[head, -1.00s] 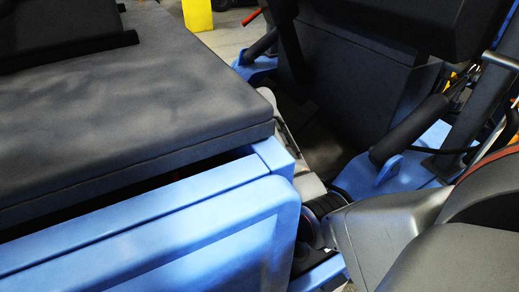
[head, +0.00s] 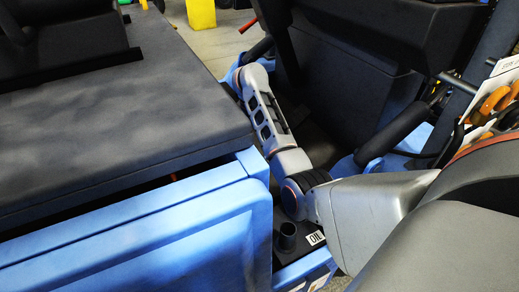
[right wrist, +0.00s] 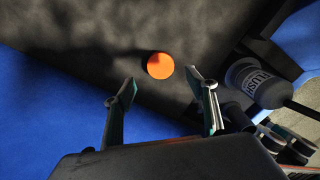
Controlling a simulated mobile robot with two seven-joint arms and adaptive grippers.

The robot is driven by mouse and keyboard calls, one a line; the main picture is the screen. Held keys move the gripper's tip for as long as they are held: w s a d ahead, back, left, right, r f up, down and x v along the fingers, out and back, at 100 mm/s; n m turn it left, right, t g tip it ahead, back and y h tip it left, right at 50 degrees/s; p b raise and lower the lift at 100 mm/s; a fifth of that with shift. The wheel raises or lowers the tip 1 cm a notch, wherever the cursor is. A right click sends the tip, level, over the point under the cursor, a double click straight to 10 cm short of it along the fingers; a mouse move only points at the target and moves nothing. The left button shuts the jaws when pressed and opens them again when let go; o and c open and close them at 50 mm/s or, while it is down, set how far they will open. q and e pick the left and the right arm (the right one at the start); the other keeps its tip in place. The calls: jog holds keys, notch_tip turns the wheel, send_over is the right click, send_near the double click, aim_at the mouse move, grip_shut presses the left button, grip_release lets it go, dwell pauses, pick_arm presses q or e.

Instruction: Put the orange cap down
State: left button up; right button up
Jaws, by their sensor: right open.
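The orange cap (right wrist: 160,65) is a small round disc on a dark grey surface (right wrist: 100,40) in the right wrist view. My right gripper (right wrist: 165,88) is open, with its two fingers spread wide. The cap shows between and just beyond the fingertips, with visible gaps to both; nothing is held. In the head view my right arm comes in from the right and reaches away along the blue housing; its gripper and the cap are not visible there. My left gripper is in neither view.
A bottle labelled FLUSH (right wrist: 258,84) is right of the fingers in the wrist view. In the head view, a blue housing (head: 150,250) with a dark grey top (head: 110,110) fills the left. A black neck (head: 287,235) stands beside an OIL label.

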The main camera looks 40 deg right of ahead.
jog(key=shift+s+a+r+p, duration=0.1)
jog(key=shift+r+p, duration=0.4)
jog(key=shift+r, duration=1.05)
